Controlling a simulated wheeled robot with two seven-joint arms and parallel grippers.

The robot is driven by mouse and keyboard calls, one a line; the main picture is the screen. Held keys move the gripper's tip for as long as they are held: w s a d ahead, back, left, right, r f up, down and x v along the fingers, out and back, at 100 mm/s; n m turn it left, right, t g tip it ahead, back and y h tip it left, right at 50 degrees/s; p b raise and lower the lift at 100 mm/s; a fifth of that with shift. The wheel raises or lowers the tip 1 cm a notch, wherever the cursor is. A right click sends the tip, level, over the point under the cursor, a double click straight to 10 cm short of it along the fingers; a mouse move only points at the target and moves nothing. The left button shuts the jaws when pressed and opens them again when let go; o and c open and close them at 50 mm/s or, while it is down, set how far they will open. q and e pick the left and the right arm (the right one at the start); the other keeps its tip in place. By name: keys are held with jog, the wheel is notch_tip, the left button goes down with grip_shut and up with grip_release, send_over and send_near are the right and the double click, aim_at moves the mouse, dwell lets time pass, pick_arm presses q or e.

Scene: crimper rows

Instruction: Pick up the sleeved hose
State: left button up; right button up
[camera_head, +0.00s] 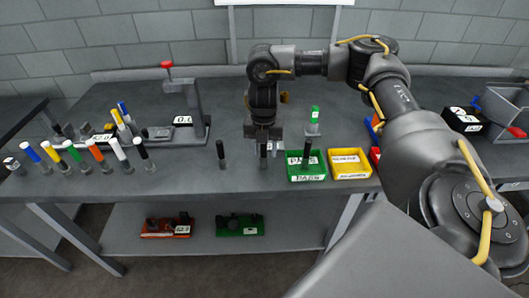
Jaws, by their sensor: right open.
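Several hoses with coloured sleeves stand upright in a slanted row at the left of the bench, among them a blue one (31,153), an orange one (95,150) and a white one (117,149). A green-sleeved piece (315,114) stands upright behind the green bin. My right gripper (262,138) points down at the middle of the bench, open, directly over a dark upright piece (263,151). I cannot tell whether its fingers are around that piece or just above it. A second dark upright piece (221,154) stands to its left. My left gripper is not in view.
A green bin (306,178), a yellow bin (350,176) and a partly hidden red bin stand right of the gripper. A grey press with a red knob (166,65) stands back left. A grey crate (505,108) is far right. My right arm hides much of the bench's right side.

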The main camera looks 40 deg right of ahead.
jog(key=shift+f, duration=0.1)
grip_shut()
dwell(0.4)
